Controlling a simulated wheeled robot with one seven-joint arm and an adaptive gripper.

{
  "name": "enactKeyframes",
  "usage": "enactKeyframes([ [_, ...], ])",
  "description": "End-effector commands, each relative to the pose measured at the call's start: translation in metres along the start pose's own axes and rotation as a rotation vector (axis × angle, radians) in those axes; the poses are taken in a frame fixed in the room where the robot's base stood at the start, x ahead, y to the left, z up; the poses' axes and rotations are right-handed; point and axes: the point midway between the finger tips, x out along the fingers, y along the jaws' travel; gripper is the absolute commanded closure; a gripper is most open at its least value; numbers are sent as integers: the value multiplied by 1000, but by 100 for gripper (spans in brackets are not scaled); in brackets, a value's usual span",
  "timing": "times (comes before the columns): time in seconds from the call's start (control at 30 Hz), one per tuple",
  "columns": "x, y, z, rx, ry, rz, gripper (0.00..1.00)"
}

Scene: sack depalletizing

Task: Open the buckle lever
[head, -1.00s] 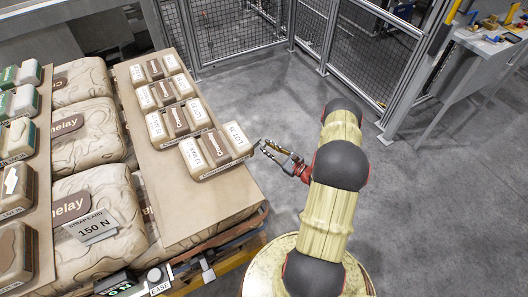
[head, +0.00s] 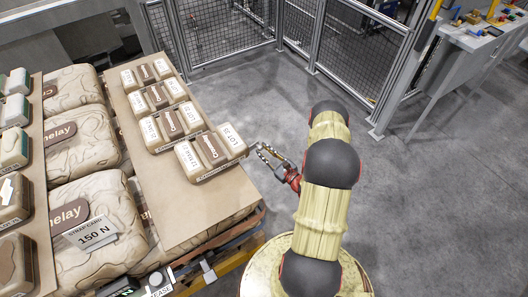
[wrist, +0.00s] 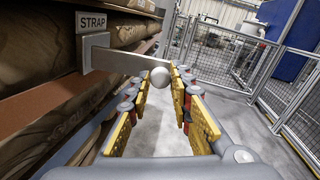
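The buckle lever is a flat grey metal bar (wrist: 122,61) that sticks out to the right from a plate marked STRAP (wrist: 92,23) on the side of the stack. A pale round knob (wrist: 160,77) sits at its free end. My gripper (wrist: 164,83) is open, with yellow pads to the left and right of the knob. The knob shows between the fingertips; I cannot tell whether either finger touches it. In the head view my gripper (head: 266,152) is at the right side of the stack, and the lever is not clearly visible there.
Several sacks (head: 89,150) and a brown sheet (head: 175,218) bearing small packs (head: 211,154) make up the stack on the left. A strap card (head: 90,235) reads 150 N. Mesh fencing (wrist: 270,75) stands beyond. Grey floor (head: 420,220) to the right is clear.

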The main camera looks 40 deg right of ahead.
Motion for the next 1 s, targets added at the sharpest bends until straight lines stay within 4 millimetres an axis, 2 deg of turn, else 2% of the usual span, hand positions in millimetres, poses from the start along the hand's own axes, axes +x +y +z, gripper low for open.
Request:
enactKeyframes([
  [0.27, 0, 0, 0, 0, 1, 0, 62],
  [0.63, -4, 0, -1, 0, 2, 0, 61],
  [0.77, -19, -1, -1, 2, 3, -3, 61],
  [1.0, -67, -1, -1, 3, 4, -6, 61],
])
